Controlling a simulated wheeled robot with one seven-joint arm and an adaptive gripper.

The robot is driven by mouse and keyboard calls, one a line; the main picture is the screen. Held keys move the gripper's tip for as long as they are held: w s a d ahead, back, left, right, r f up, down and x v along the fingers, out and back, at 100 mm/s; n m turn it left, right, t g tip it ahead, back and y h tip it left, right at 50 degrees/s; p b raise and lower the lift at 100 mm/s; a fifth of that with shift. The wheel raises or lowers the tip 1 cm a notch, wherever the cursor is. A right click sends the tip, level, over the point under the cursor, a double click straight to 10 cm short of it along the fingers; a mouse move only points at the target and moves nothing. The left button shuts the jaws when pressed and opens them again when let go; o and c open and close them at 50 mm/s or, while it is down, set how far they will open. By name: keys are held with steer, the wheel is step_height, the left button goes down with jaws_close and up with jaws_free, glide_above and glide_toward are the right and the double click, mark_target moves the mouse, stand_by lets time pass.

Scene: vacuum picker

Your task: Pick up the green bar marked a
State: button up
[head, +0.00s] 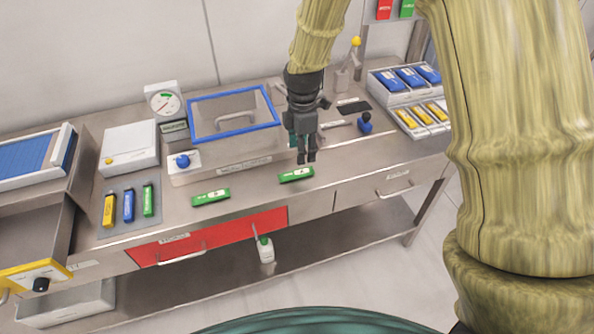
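Two green bars with pale labels lie flat on the steel worktop, one left of centre (211,197) and one further right (296,175). A third green bar (148,199) lies on a grey mat at the left. The marks on the bars are too small to read, so I cannot tell which is marked a. My gripper (306,158) points down, just above and behind the right-hand bar. Its two fingers show a narrow gap with nothing between them. The bar appears to rest on the worktop, apart from the fingers.
The grey mat (107,229) also holds a yellow bar (109,209) and a blue bar (128,205). A blue-rimmed clear box (235,132) stands behind. A blue-knobbed object (365,123) is right of my gripper. Trays of blue and yellow packs (401,88) stand at the right. The front worktop is mostly clear.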

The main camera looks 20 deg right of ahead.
mark_target(300, 172)
steer(key=f, duration=0.2)
steer(key=shift+w+a+f, duration=0.3)
steer(key=shift+f, duration=0.05)
steer(key=shift+s+d+f+p, duration=0.1)
steer(key=shift+s+p, duration=0.1)
steer(key=shift+p, duration=0.1)
steer(key=shift+s+f+p, duration=0.15)
steer(key=shift+f+p, duration=0.3)
steer(key=shift+f, duration=0.1)
steer(key=shift+f+p, duration=0.75)
steer(key=shift+f, duration=1.3)
steer(key=shift+s, duration=0.1)
steer(key=shift+c, duration=0.2)
steer(key=c, duration=1)
